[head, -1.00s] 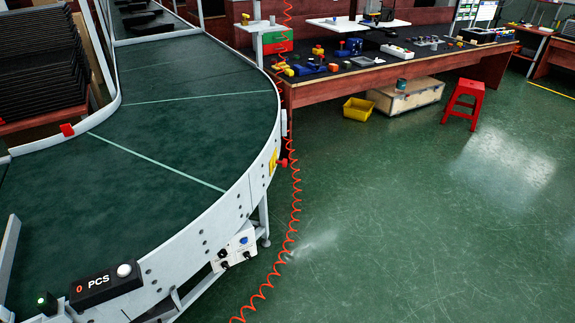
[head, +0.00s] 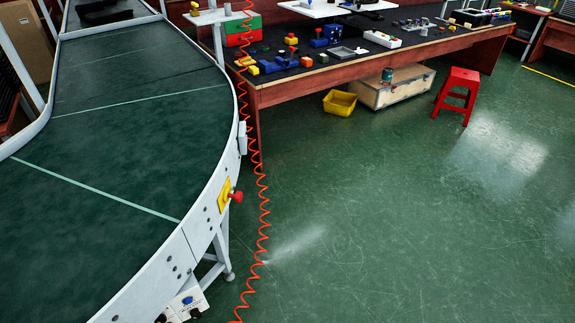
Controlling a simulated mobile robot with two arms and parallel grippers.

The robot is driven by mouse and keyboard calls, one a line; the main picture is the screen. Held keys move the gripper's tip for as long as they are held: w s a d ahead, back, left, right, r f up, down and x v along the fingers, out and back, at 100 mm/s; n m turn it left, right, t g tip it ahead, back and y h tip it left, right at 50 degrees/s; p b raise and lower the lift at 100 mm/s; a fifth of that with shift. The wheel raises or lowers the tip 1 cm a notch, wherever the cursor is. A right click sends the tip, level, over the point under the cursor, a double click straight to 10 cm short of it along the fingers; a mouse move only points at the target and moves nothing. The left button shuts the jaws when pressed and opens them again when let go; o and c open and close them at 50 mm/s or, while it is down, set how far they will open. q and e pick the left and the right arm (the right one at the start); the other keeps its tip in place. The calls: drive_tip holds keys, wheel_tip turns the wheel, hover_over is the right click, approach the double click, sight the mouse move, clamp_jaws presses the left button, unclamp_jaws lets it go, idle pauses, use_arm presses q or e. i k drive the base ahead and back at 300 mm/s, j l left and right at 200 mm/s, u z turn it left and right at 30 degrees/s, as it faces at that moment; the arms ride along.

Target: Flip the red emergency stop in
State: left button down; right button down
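The red emergency stop (head: 236,197) is a red knob on a yellow plate (head: 224,195). It is fixed to the outer white side rail of the curved conveyor, left of the middle of the head view. The knob points out to the right, over the floor.
The curved conveyor (head: 110,150) with its dark green belt fills the left. A coiled red hose (head: 263,215) hangs just right of the stop. A workbench (head: 370,72), yellow bin (head: 340,103) and red stool (head: 457,95) stand behind. The green floor at right is clear.

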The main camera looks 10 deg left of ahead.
sight(238, 196)
drive_tip(key=i+l+z, duration=0.1)
drive_tip(key=i+z, duration=0.2)
drive_tip(key=i, duration=0.8)
